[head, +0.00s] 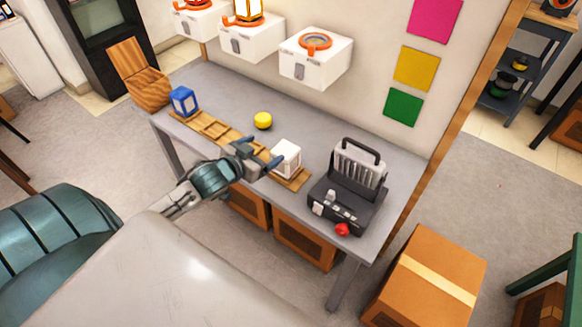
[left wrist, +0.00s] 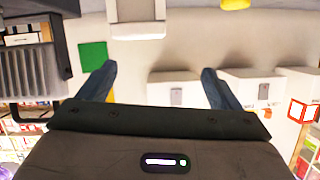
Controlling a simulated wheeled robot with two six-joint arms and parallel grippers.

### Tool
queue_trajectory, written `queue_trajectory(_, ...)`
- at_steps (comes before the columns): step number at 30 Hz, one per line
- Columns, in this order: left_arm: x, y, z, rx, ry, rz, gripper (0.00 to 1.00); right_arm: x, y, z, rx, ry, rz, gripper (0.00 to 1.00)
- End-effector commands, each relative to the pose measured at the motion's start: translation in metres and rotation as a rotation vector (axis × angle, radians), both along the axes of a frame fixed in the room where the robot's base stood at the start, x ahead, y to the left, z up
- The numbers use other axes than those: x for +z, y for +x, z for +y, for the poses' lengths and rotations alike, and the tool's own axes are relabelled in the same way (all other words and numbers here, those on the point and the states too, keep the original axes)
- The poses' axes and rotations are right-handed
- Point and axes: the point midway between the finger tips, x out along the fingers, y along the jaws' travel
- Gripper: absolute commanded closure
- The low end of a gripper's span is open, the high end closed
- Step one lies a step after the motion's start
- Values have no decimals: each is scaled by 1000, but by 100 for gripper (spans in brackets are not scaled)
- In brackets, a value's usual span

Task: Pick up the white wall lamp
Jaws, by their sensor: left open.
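The white wall lamp (head: 286,157), a small white box-like lamp, stands on a wooden slatted board (head: 291,179) on the grey table. In the left wrist view its white body (left wrist: 137,18) shows at the top, partly cut off by the frame. My left gripper (head: 260,155) is open just left of the lamp, with its dark blue fingers pointing toward it. In the left wrist view the fingers (left wrist: 159,70) are spread wide with nothing between them, and the lamp lies beyond the tips. My right gripper is not in view.
A yellow ball (head: 263,120) lies behind the board; a blue lantern (head: 183,101) is at the left end. White wall boxes (head: 315,62) hang behind the table (head: 330,128).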

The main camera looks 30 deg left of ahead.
Motion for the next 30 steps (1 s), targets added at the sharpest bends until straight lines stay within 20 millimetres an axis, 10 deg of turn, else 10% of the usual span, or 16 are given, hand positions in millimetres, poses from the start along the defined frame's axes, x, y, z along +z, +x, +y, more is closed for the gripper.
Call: queue_trajectory(30, -47, 83, -23, 11, -126, 65, 15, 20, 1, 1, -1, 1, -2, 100)
